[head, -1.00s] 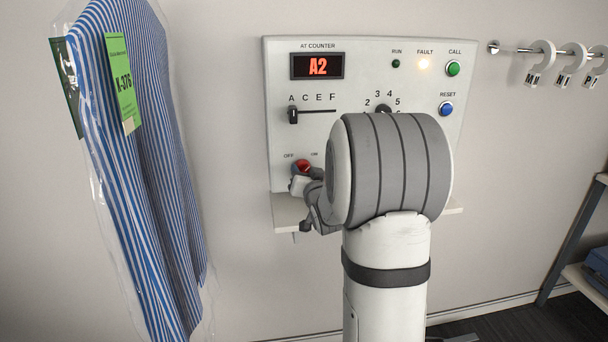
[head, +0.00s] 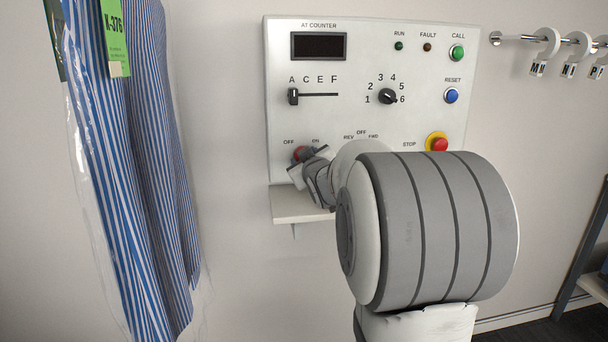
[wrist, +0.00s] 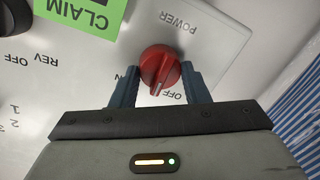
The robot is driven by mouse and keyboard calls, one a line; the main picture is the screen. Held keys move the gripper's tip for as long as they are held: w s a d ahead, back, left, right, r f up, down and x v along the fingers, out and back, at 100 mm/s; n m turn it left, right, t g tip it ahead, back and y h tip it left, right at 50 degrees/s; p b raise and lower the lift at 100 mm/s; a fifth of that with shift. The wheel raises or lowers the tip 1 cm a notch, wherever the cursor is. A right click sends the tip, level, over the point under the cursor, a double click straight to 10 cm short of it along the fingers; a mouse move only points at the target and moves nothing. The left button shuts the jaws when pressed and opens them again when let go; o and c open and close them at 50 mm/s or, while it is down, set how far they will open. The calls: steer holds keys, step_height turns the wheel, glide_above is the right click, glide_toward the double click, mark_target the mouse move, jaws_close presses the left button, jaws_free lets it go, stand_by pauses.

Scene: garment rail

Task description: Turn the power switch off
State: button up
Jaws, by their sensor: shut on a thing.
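The power switch is a red rotary knob (head: 299,152) at the lower left of the white control panel (head: 350,60), between the OFF and ON labels. In the wrist view the red knob (wrist: 158,66) sits between the two blue-grey fingers of my gripper (wrist: 160,80), which is shut on it. A pale mark shows on the knob's edge nearest my gripper, close to an OFF label. In the head view my gripper (head: 308,164) is at the knob, partly hidden by my wrist. The AT COUNTER display (head: 319,46) is dark.
The fault lamp (head: 427,47) is unlit. A yellow-ringed red stop button (head: 437,143) is at the panel's right. A bagged striped shirt (head: 125,170) hangs at left. A small shelf (head: 300,205) juts below the panel. A hook rail (head: 515,42) is at right.

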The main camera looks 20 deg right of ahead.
steer(key=n+b, duration=0.4)
steer(key=b, duration=0.1)
steer(key=n+h+b, duration=0.1)
steer(key=n+b, duration=0.2)
steer(key=b, duration=0.2)
steer(key=shift+a+r+n, duration=0.1)
steer(key=shift+a+n, duration=0.1)
steer(key=shift+n, duration=0.2)
steer(key=shift+r, duration=0.1)
steer(key=o, duration=0.7)
steer(key=shift+w, duration=0.1)
steer(key=shift+p+v, duration=0.4)
steer(key=shift+v, duration=3.5)
